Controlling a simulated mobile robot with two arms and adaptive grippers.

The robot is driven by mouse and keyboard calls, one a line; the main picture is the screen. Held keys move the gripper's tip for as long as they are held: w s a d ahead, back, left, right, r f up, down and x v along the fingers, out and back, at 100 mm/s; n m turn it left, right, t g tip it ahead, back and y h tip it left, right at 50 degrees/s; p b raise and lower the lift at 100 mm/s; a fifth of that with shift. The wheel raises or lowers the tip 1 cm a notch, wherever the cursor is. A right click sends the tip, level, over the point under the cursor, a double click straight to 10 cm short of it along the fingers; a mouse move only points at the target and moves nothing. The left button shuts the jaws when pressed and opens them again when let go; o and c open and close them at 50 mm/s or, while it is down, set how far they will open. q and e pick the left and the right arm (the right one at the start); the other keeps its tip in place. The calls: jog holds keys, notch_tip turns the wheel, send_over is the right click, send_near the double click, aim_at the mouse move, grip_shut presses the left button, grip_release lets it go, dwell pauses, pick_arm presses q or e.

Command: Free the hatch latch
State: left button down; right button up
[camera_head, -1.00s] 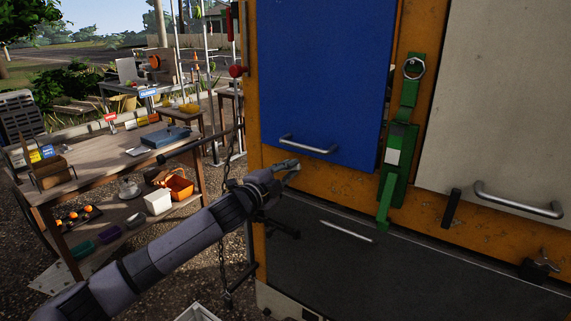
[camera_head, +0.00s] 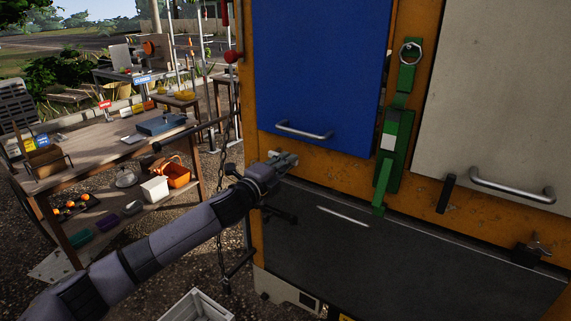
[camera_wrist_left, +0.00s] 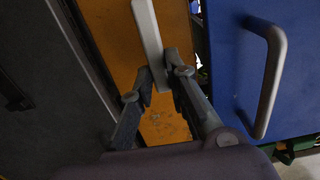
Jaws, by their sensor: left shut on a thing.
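The hatch latch (camera_wrist_left: 148,35) is a pale grey bar on the orange frame, seen in the left wrist view. My left gripper (camera_wrist_left: 160,72) is shut on its lower part in that picture, one finger on each side. In the head view my left gripper (camera_head: 287,161) is at the orange frame, just below the blue door (camera_head: 322,70) and above the dark hatch (camera_head: 400,260). The latch is small there and hard to tell from the fingers. The hatch appears closed. My right gripper is in neither view.
The blue door's metal handle (camera_head: 304,131) is close above the gripper. A green strap buckle (camera_head: 386,165) hangs to the right. A chain (camera_head: 220,255) hangs left of the truck. A wooden table (camera_head: 100,158) stands farther left, and a pale crate (camera_head: 197,307) is below.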

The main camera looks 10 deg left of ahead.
pick_arm(q)
jog(key=shift+f, duration=0.1)
jog(key=c, duration=1.6)
grip_release()
jog(key=shift+o, duration=0.2)
jog(key=v, duration=1.2)
